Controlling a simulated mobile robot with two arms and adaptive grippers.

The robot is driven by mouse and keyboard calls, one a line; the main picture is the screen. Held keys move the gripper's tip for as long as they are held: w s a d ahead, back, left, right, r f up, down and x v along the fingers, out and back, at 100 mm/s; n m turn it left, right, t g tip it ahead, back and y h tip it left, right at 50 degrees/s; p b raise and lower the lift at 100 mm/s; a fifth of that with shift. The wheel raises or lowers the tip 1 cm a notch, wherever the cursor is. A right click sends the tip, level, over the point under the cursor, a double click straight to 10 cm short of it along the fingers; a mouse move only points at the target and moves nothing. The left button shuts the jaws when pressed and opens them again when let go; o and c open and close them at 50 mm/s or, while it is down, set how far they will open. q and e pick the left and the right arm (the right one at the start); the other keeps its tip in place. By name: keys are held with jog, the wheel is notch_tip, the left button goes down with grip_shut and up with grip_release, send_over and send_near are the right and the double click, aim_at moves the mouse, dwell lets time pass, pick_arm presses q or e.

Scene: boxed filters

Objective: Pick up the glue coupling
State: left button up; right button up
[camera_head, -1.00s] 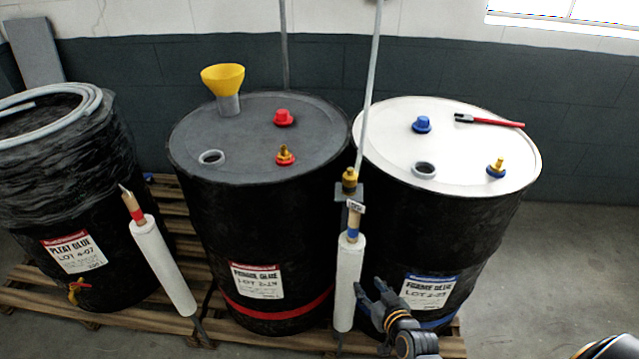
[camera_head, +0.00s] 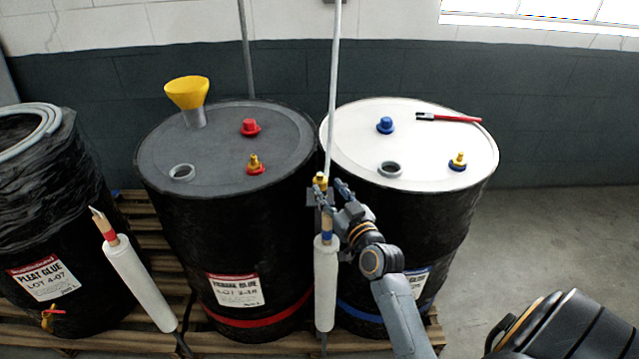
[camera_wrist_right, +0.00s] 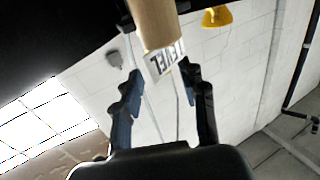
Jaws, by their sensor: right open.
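A brass coupling (camera_head: 320,181) sits at the lower end of the upright grey pipe, between the dark drum and the white-topped drum. I cannot tell by name which is the glue coupling. My right gripper (camera_head: 330,190) is open, just below and right of the pipe's coupling. My left gripper is out of view.
A white roller (camera_head: 326,285) stands upright below the coupling, close to my right arm. Floor at right is clear.

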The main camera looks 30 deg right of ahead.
aim_at(321, 179)
jog(key=shift+w+r, duration=0.15)
jog(key=shift+w, duration=0.15)
jog(key=w, duration=0.1)
jog(key=w+p, duration=0.1)
jog(key=w, duration=0.1)
jog(key=w+p, duration=0.1)
jog(key=shift+w+d+r, duration=0.2)
jog(key=shift+d+r, duration=0.05)
jog(key=shift+r, duration=0.05)
jog(key=shift+w+f, duration=0.15)
jog(key=shift+w, duration=0.05)
jog(key=shift+s, duration=0.1)
jog(key=shift+c, duration=1.1)
grip_shut()
